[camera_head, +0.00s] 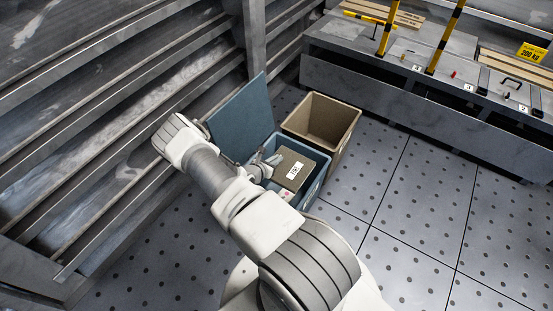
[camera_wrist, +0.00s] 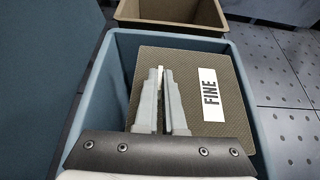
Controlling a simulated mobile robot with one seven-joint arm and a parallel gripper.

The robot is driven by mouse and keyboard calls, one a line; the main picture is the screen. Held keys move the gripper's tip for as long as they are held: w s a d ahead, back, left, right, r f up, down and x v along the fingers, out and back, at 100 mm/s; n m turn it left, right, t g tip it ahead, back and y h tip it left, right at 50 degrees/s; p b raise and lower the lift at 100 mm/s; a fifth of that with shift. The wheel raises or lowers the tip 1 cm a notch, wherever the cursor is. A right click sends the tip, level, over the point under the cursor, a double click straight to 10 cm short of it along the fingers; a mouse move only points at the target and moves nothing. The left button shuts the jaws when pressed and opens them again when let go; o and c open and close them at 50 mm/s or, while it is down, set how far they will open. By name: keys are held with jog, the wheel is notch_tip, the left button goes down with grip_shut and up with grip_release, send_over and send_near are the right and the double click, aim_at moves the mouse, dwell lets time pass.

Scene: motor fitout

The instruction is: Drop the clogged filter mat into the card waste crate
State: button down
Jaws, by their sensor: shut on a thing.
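A square, brown-grey filter mat (camera_head: 288,180) with a white label shows within the opening of the blue crate (camera_head: 316,189). In the wrist view the label on the mat (camera_wrist: 228,75) reads "FINE". My gripper (camera_head: 271,161) is at the mat, its two fingers (camera_wrist: 166,70) close together in front of the mat's face and shut on it. The exact grip point is hidden by the fingers. I cannot tell whether the mat touches the crate's bottom. A tan, card-coloured crate (camera_head: 345,131) stands open directly behind the blue one and looks empty.
A blue panel (camera_head: 243,115) stands upright at the blue crate's left. Grey slatted racking (camera_head: 100,110) fills the left side. A long grey bench (camera_head: 420,100) with yellow-black posts runs along the back. The dotted floor (camera_head: 420,220) at right is clear.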

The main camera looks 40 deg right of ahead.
jog(key=shift+f, duration=0.15)
jog(key=c, duration=0.9)
grip_release()
jog(key=shift+c, duration=0.2)
jog(key=p+v, duration=0.5)
jog(key=v, duration=1.2)
jog(key=shift+a, duration=0.15)
